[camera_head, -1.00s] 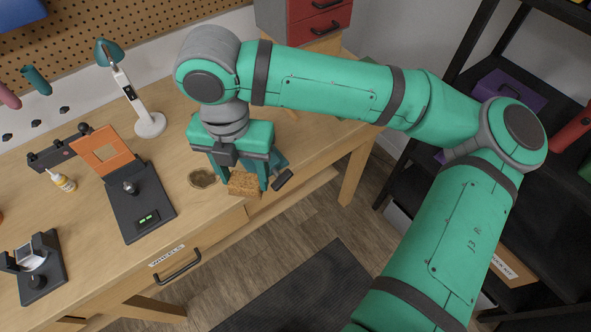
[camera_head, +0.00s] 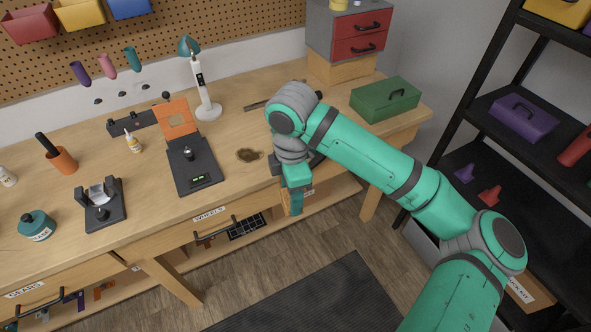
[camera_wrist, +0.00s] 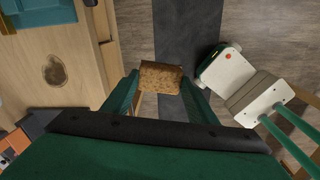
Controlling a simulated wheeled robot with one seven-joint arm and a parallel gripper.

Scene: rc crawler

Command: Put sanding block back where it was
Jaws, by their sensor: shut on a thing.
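The sanding block (camera_wrist: 161,77) is a brown, speckled, cork-like block. In the wrist view it sits between the two fingertips of my gripper (camera_wrist: 160,92), with floor beyond it. My gripper is shut on it. In the head view my gripper (camera_head: 295,203) points down just off the bench's front edge, right of a dark brown stain (camera_head: 249,155). The block is mostly or wholly hidden there behind my gripper. The stain also shows on the bench in the wrist view (camera_wrist: 57,72).
The wooden bench (camera_head: 235,115) carries a black device with an orange frame (camera_head: 193,168), a white lamp (camera_head: 206,105) and a green toolbox (camera_head: 385,99). An open shelf runs below the top. A black rack (camera_head: 470,110) stands at the right.

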